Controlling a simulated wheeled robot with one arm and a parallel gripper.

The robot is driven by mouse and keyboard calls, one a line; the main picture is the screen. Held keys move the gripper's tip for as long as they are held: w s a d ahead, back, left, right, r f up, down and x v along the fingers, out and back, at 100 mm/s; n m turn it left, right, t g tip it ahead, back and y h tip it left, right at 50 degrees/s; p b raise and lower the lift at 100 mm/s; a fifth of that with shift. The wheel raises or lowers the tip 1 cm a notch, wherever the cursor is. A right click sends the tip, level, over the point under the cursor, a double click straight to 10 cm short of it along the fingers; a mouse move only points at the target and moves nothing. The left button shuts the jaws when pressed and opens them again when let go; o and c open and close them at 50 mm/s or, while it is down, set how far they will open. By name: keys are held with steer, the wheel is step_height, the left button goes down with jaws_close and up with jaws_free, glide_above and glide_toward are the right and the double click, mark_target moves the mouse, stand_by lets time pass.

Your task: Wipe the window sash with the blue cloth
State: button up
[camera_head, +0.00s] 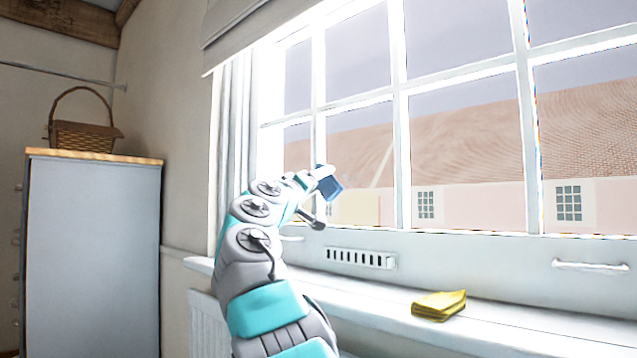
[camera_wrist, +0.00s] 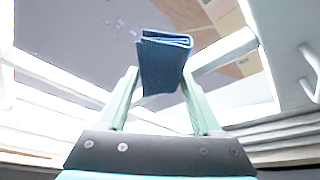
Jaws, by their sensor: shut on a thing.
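The blue cloth (camera_wrist: 162,62) is a folded dark blue piece held between the two fingertips of my gripper (camera_wrist: 160,82) in the wrist view. In the head view the cloth (camera_head: 330,186) shows at the end of my outstretched arm, in front of the window's lower left part. My gripper (camera_head: 318,178) is shut on it there. The window sash (camera_head: 402,130) is white, with several panes and bars. I cannot tell whether the cloth touches the sash or glass.
A yellow folded cloth (camera_head: 439,305) lies on the white sill (camera_head: 500,335). A white handle (camera_head: 590,266) and a slotted vent (camera_head: 360,258) are on the lower frame. A blind (camera_head: 245,25) hangs above.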

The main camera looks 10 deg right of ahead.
mark_target(334, 182)
steer(key=shift+w+d, duration=0.6)
steer(key=shift+d, duration=0.25)
stand_by(0.4)
steer(key=shift+s, duration=0.1)
steer(key=shift+s+d+f, duration=0.1)
steer(key=shift+s+d, duration=0.1)
steer(key=shift+s+d+b, duration=0.35)
steer(key=shift+s+b, duration=0.25)
steer(key=shift+s+d+b, duration=0.35)
steer(key=shift+s+b, duration=0.2)
steer(key=shift+s+d+b, duration=1.3)
steer(key=shift+s+d, duration=0.2)
steer(key=shift+s, duration=0.3)
